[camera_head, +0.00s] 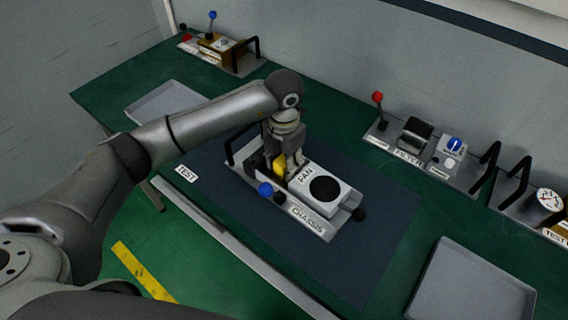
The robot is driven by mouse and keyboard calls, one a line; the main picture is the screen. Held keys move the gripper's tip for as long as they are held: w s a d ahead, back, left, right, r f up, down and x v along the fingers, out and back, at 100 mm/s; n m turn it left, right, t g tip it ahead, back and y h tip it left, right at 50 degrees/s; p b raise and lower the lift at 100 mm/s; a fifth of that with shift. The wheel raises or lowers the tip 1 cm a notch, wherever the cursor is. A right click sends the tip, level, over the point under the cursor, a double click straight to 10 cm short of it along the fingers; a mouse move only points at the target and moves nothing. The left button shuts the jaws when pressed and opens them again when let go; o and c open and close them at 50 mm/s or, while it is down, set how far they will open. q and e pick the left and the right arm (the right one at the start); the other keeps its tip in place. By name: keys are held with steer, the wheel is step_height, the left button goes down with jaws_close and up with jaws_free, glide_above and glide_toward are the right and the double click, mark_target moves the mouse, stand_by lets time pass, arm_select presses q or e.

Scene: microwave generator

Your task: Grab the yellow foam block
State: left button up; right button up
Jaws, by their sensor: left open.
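The yellow foam block (280,164) sits on the left part of the chassis (306,216), beside the white fan unit (334,190). Only a small piece of the block shows; my gripper hides the rest. My left gripper (284,172) points down over the block, with its fingers at the block's level. It is open. I cannot tell whether the fingers touch the block. My right gripper is not in view.
The chassis lies on a dark mat (375,230) on the green table (500,235). It has a black handle, a blue knob (265,189) and a black knob. Grey trays (470,290) lie at the left and right. The filter station (415,145) stands behind.

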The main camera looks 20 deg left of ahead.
arm_select(q)
steer(key=c, duration=0.5)
steer(key=shift+o, duration=0.2)
